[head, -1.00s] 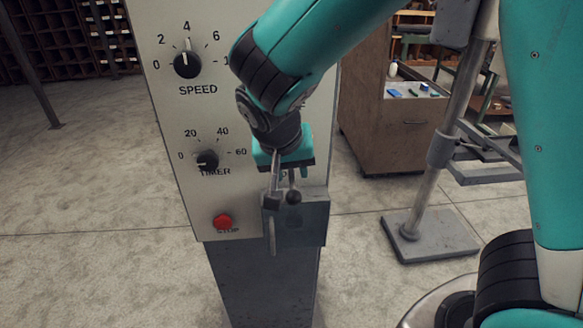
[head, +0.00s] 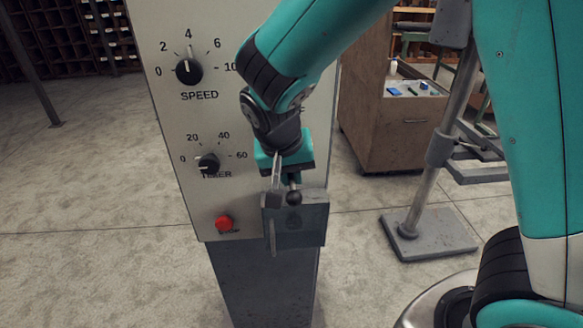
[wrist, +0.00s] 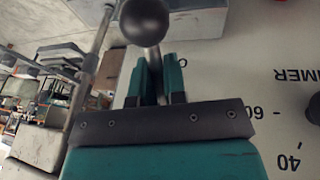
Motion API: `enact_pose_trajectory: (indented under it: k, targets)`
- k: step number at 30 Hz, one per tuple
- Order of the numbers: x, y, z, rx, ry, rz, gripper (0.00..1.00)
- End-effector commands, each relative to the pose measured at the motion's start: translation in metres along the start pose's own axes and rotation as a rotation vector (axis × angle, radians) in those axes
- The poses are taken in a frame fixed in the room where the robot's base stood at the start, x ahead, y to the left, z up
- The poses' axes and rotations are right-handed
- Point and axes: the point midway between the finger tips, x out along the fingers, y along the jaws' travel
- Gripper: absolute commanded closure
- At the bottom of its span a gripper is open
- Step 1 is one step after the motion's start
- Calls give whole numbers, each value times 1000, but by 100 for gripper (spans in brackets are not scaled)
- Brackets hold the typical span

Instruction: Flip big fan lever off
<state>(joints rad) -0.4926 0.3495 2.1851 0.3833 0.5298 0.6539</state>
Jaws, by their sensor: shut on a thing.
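The lever is a metal rod with a dark ball knob (head: 294,198) at its end, in front of a grey box (head: 312,218) low on the right of the cream control panel. My gripper (head: 287,178) is over the box in the head view, shut on the lever. In the wrist view, the teal fingers (wrist: 158,80) sit on both sides of the rod, and the ball knob (wrist: 145,20) sticks out past their tips. The lever's base is mostly hidden by my gripper. Part of the lettering above is covered by my arm.
The panel carries a SPEED dial (head: 189,71), a TIMER dial (head: 208,163) and a red STOP button (head: 224,223). A flat grey bar (head: 273,200) is close left of the knob. A brown cabinet (head: 385,125) and metal stand (head: 430,235) are to the right.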

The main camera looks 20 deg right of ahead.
Motion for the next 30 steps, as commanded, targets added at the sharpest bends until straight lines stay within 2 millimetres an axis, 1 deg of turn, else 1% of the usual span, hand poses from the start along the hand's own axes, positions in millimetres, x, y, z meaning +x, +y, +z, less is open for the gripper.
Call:
enact_pose_trajectory:
  k: [1,6,9,19,20,21,23,30]
  targets:
    - [-11,3,-4,-5,-53,4,100]
    - [-16,4,-2,-38,-212,8,100]
    - [-16,4,-2,-50,-263,8,100]
    - [-15,3,0,-56,-281,7,100]
    - [-15,3,0,-56,-280,6,86]
    - [-15,3,0,-56,-280,6,77]
    - [-15,3,0,-56,-280,7,63]
    - [-14,3,0,-56,-281,7,62]
